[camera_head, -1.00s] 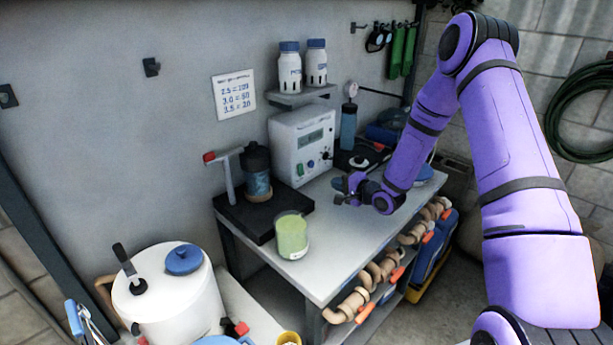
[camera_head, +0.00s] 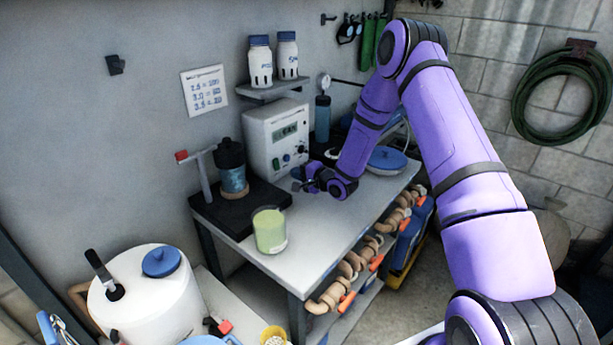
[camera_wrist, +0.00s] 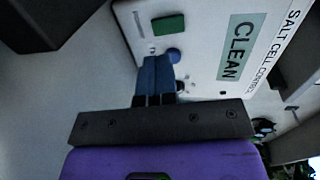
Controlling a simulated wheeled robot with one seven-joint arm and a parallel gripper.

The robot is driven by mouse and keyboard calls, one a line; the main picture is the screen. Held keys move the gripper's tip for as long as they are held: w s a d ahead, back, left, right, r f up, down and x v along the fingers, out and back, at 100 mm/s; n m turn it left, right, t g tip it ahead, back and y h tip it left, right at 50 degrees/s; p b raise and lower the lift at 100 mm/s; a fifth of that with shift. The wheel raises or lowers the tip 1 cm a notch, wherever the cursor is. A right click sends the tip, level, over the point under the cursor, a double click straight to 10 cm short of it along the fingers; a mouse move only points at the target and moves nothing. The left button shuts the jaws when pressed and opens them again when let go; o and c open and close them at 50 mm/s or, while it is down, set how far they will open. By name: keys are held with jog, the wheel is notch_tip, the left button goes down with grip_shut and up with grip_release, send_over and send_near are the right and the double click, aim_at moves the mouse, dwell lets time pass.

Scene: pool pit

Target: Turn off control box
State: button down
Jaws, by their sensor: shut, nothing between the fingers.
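The control box (camera_head: 277,139) is a white box standing at the back of the workbench against the wall, upright, with a small display and controls low on its front. In the wrist view its face (camera_wrist: 207,50) fills the upper right, with a display reading "CLEAN", the words "SALT CELL CONTROL", a green rectangular switch (camera_wrist: 168,25) and a blue knob (camera_wrist: 173,55). My gripper (camera_wrist: 157,62) is shut and empty, its blue fingers pointing at the face just below the green switch and beside the knob. I cannot tell whether they touch. In the head view my gripper (camera_head: 298,180) is just in front of the box's lower front.
Two white bottles (camera_head: 261,62) sit on a shelf above. A blue-lidded dish (camera_head: 387,159) is at the right.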

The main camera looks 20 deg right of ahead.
aim_at(277, 168)
jog(key=x, duration=0.6)
jog(key=shift+w+a, duration=0.15)
jog(key=shift+w, duration=0.2)
